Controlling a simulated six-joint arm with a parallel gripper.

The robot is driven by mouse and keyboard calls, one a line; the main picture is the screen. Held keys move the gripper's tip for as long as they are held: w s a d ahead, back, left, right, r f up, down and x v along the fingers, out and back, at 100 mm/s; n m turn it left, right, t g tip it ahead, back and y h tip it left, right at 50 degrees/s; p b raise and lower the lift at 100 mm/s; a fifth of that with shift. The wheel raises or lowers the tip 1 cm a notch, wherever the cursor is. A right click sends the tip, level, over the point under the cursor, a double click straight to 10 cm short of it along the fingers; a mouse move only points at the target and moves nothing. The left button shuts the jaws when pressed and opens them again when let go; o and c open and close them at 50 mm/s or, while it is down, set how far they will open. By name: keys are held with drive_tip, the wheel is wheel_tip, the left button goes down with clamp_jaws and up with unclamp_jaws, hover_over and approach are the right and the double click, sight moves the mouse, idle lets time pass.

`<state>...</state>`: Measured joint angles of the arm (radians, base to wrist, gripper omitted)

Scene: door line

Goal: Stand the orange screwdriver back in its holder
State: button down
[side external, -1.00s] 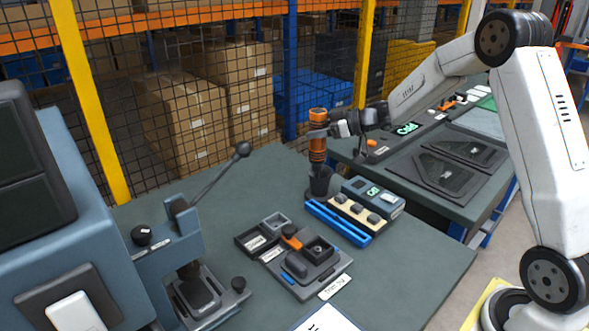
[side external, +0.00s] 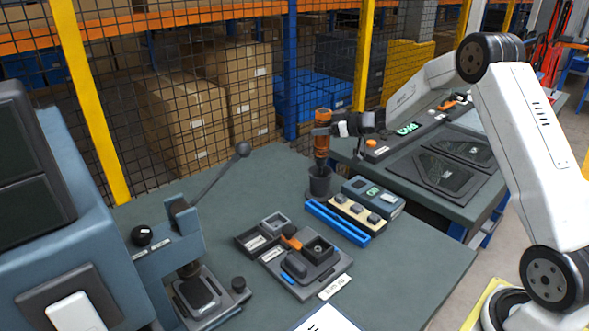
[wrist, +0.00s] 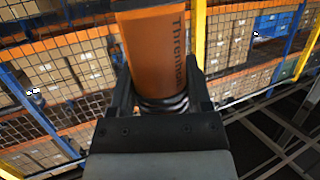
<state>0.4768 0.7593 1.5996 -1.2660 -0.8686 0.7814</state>
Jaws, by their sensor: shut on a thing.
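My gripper (side external: 322,130) is shut on the orange screwdriver (side external: 322,146), which is about upright with its handle up. In the wrist view the orange handle (wrist: 152,52) with dark lettering stands between the two fingers (wrist: 160,95). The dark cup-shaped holder (side external: 320,184) stands on the bench straight below the handle. The thin shaft runs down to the holder's mouth. I cannot tell how far the tip is inside, as it is hidden or too small. The handle is clear above the holder's rim.
A blue rail (side external: 338,223), a cream block with dark knobs (side external: 358,211) and a blue-grey device (side external: 373,195) lie right of the holder. A grey tray (side external: 310,272) with parts is in front. A lever press (side external: 190,255) stands left. A mesh fence is behind.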

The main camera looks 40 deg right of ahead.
sight(322, 151)
drive_tip(key=shift+f, duration=3.7)
unclamp_jaws()
drive_tip(key=shift+f, duration=0.1)
